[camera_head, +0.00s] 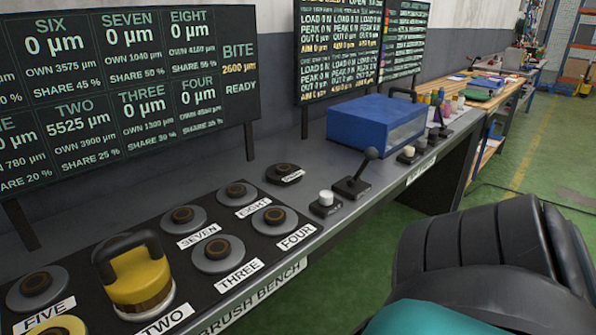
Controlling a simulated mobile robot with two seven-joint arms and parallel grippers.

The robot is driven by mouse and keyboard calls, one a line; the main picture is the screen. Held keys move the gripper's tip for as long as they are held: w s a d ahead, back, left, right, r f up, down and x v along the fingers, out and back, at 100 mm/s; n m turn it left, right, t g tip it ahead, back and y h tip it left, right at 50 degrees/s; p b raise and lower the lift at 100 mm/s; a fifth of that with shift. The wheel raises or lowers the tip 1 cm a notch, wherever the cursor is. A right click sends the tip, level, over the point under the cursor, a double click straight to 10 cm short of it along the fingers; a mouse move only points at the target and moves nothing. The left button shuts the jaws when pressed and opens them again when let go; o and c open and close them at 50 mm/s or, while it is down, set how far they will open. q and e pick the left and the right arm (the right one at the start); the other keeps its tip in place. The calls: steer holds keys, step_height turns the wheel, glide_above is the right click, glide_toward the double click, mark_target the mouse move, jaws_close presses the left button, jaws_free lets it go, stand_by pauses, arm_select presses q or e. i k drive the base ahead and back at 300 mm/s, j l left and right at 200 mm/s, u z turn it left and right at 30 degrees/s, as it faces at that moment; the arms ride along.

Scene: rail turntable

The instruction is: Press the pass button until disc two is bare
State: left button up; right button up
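A yellow block with a black handle (138,276) stands upright over disc two, behind the TWO label (164,320). It hides the disc; a brown rim shows beneath it. The wall screen (80,127) reads 5525 µm for TWO and 0 µm for SIX, SEVEN, EIGHT, THREE and FOUR; beside them it reads BITE 2600 µm, READY. A black box with a white button (326,200) sits on the bench right of the discs; a similar white button (408,152) is farther back. I cannot read which is the pass button. Neither gripper is in view.
Grey discs with brown centres, such as three (218,250) and seven (182,217), sit on the dark panel. A black lever (364,170) stands between the white buttons. A blue box (375,125) stands behind. My dark arm part fills the lower right.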

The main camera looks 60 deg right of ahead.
mark_target(326, 197)
steer(key=k+l+z, duration=0.1)
steer(key=z, duration=1.85)
steer(key=k+l, duration=0.05)
